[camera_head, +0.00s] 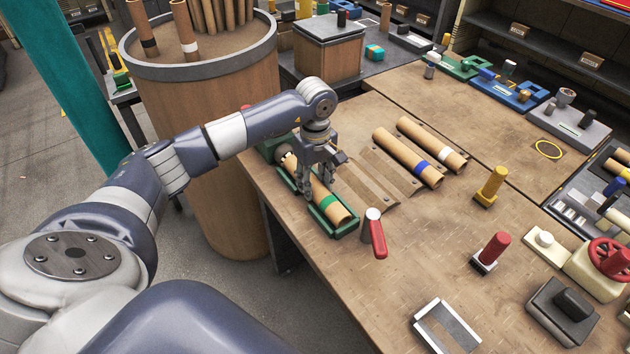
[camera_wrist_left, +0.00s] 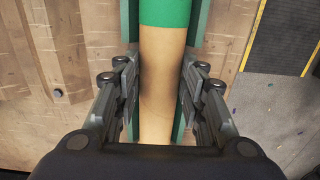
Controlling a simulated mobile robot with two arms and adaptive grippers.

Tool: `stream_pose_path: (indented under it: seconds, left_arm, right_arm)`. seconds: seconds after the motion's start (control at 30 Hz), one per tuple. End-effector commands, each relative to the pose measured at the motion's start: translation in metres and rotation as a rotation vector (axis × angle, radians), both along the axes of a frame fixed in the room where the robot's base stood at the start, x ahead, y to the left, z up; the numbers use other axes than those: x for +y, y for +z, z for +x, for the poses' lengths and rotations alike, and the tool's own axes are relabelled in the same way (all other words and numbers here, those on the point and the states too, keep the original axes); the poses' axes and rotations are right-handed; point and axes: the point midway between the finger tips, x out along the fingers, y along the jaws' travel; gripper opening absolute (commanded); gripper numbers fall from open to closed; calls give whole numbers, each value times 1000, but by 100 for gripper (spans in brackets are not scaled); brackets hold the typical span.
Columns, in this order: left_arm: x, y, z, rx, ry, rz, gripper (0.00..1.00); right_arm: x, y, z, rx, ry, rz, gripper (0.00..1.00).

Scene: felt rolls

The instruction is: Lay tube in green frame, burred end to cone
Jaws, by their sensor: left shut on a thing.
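A tan cardboard tube (camera_head: 339,213) with a green band lies lengthwise within the green frame (camera_head: 318,220) at the table's near left edge. My left gripper (camera_head: 317,186) is over the frame and shut on the tube. In the left wrist view, its fingers straddle the plain part of the tube (camera_wrist_left: 160,85), with the green band (camera_wrist_left: 165,12) beyond them and green frame walls (camera_wrist_left: 128,25) along both sides. The tube's far end is near a green block; my gripper partly covers it, and I cannot make out the cone or burrs. My right gripper is out of view.
A large barrel (camera_head: 215,150) of tubes stands left of the table.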

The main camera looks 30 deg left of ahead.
Motion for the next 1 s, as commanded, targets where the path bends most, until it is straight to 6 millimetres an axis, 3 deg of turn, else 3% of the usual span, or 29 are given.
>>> stream_pose_path:
  seconds: [0.83,0.87,0.93,1.0]
  left_arm:
    - [0,-4,0,-1,0,1,0]
    - [0,-4,0,-1,0,1,40]
    - [0,-4,0,-1,0,0,56]
    - [0,-4,0,-1,0,0,61]
  right_arm:
    - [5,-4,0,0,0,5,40]
    - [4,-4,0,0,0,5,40]
    - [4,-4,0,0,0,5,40]
    - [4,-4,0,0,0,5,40]
